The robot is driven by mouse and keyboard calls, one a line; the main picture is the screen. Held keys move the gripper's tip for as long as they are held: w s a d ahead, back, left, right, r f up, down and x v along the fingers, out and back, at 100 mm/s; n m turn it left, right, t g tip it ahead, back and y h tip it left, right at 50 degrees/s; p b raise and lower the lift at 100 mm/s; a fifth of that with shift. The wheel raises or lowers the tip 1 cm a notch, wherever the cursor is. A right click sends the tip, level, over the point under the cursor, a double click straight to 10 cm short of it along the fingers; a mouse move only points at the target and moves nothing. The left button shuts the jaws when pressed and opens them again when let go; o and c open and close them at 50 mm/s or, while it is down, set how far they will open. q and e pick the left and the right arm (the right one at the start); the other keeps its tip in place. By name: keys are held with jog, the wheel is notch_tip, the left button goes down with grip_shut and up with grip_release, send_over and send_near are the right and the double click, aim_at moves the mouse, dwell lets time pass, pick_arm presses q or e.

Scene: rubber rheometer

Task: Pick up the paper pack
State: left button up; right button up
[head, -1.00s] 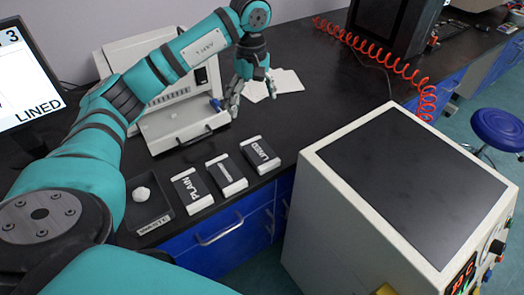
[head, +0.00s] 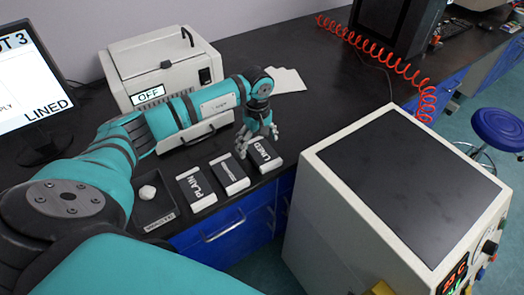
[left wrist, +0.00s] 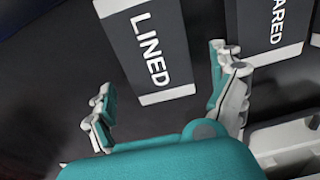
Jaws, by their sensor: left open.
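Three dark packs with white ends lie in a row on the bench: the PLAIN pack (head: 198,188), a middle pack (head: 229,174) and the LINED pack (head: 264,155). The middle pack (left wrist: 268,22) shows letters ending in "ARED" in the left wrist view. My left gripper (head: 258,144) is open and empty over the LINED pack, pointing down. In the left wrist view the LINED pack (left wrist: 152,48) lies between the spread fingers (left wrist: 162,85), below them, with no visible grip. The monitor (head: 28,90) reads LINED. My right gripper is not in view.
A dark tray (head: 170,213) holding a white lump (head: 147,192) sits left of the packs. A white machine with an OFF display (head: 149,95) stands behind them. White sheets (head: 287,80) lie at the back. A large cream machine (head: 330,215) stands at the right.

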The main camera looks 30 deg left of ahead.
pick_arm(q)
jog(key=shift+f, duration=0.55)
jog(key=c, duration=1.4)
jog(key=shift+r, duration=0.15)
